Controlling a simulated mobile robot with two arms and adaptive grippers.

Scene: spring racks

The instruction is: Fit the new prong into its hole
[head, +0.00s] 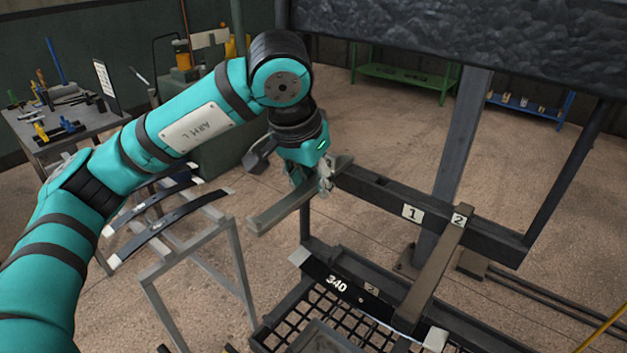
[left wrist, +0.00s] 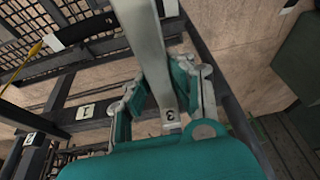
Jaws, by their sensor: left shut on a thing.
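The new prong, a pale grey bar (head: 285,207), is held by my left gripper (head: 318,178) in the head view. It lies tilted, its near end down to the left and its far end by the left end of the dark crossbeam (head: 385,198). In the left wrist view the prong (left wrist: 147,40) runs between the two fingers of my left gripper (left wrist: 165,80), with a small "3" tag on it. A brown prong (head: 437,262) sits at tag 2. The hole is not clearly visible. My right gripper is out of view.
Below is a dark bar marked 340 (head: 318,276) above a black mesh basket (head: 290,318). A grey stand (head: 190,240) with curved dark leaves (head: 165,230) stands left. A dark slab (head: 480,45) hangs above. A tool bench (head: 60,125) stands far left.

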